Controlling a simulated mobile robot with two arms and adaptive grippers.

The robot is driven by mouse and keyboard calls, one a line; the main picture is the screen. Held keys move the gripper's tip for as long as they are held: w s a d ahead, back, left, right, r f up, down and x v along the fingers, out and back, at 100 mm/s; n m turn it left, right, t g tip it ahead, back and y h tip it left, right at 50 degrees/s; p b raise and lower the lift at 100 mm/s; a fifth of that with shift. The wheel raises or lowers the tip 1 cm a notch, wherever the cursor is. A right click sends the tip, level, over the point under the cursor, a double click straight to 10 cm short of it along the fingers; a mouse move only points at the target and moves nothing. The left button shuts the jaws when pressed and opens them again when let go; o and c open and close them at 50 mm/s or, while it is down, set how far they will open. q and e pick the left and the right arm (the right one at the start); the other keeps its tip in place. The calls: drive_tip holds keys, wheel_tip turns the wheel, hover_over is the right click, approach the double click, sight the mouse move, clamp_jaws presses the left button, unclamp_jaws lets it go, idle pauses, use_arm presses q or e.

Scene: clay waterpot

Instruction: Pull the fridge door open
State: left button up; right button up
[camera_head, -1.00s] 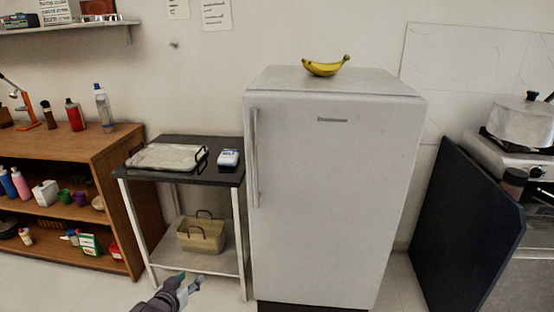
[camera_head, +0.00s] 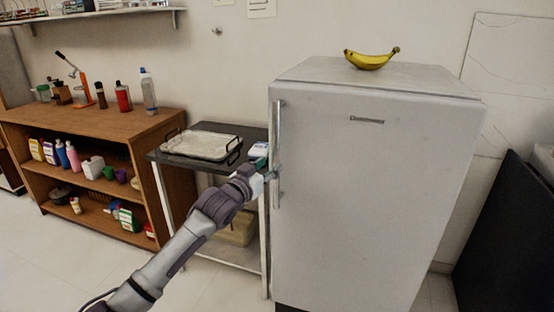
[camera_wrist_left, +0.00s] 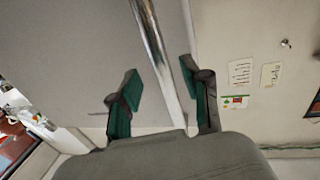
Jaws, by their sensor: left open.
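The white fridge (camera_head: 375,190) stands upright with its door shut. Its long vertical metal handle (camera_head: 279,130) runs down the left side of the door front. My left gripper (camera_head: 269,175) is at the lower half of the handle. In the left wrist view, my left gripper (camera_wrist_left: 160,88) is open, with one green-padded finger on each side of the handle bar (camera_wrist_left: 160,50). The bar runs between the fingers, with gaps showing on both sides. My right gripper is in no view.
A banana bunch (camera_head: 371,58) lies on top of the fridge. A dark-topped side table (camera_head: 175,160) with a metal tray (camera_head: 203,146) stands close to the fridge's left. A wooden shelf unit (camera_head: 120,125) is further left. A dark panel (camera_head: 510,230) stands at the right.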

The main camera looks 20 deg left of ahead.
sight(274, 161)
use_arm(q)
drive_tip(key=shift+x, duration=2.25)
clamp_jaws()
